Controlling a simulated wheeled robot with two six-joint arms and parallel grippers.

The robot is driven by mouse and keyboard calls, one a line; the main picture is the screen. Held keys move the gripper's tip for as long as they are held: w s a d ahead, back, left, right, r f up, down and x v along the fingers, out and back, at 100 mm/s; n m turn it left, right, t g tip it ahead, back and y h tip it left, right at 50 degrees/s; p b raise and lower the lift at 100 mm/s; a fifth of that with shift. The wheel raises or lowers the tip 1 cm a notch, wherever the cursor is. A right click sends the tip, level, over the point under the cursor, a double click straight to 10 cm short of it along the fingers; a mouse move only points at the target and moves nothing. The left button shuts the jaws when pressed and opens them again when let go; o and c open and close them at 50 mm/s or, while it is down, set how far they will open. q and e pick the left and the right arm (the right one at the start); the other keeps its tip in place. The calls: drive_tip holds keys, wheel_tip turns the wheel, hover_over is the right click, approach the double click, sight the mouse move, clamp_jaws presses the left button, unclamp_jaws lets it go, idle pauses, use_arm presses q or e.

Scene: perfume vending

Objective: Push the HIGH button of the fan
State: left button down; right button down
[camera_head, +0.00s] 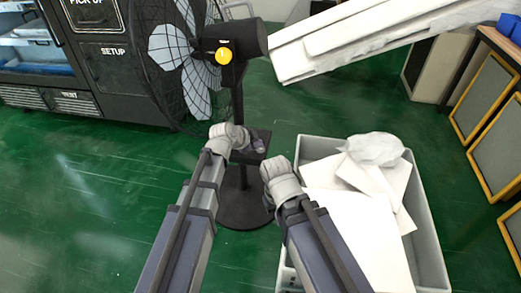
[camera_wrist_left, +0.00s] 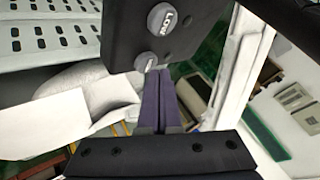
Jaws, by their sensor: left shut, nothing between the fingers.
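The black fan (camera_head: 185,60) stands on a pole with a round base (camera_head: 246,205). Its dark control box (camera_wrist_left: 125,30) fills the upper middle of the left wrist view. A round grey button marked LOW (camera_wrist_left: 170,20) shows on the box. A second round button (camera_wrist_left: 146,62) sits below it, its label too small and slanted to read. I cannot make out a HIGH label. My left gripper (camera_wrist_left: 154,75) is shut and empty, its purple fingertips close to the second button; contact is unclear. It also shows beside the fan pole in the head view (camera_head: 257,146). My right gripper's fingers are hidden.
A grey bin (camera_head: 431,240) with white boards and a plastic bag stands right of the fan base. A black cabinet (camera_head: 110,65) is behind on the left. Yellow-framed panels (camera_head: 485,95) stand at the right. Green floor (camera_head: 90,190) is clear at the left.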

sight(258, 150)
use_arm(q)
drive_tip(key=shift+f+b, duration=0.45)
drive_tip(key=shift+f, duration=0.15)
idle(0.7)
drive_tip(key=shift+r, duration=0.2)
drive_tip(key=shift+r+p, duration=0.75)
drive_tip(key=shift+p, duration=0.15)
wheel_tip(258, 150, up, 5)
drive_tip(key=p, duration=0.5)
idle(0.7)
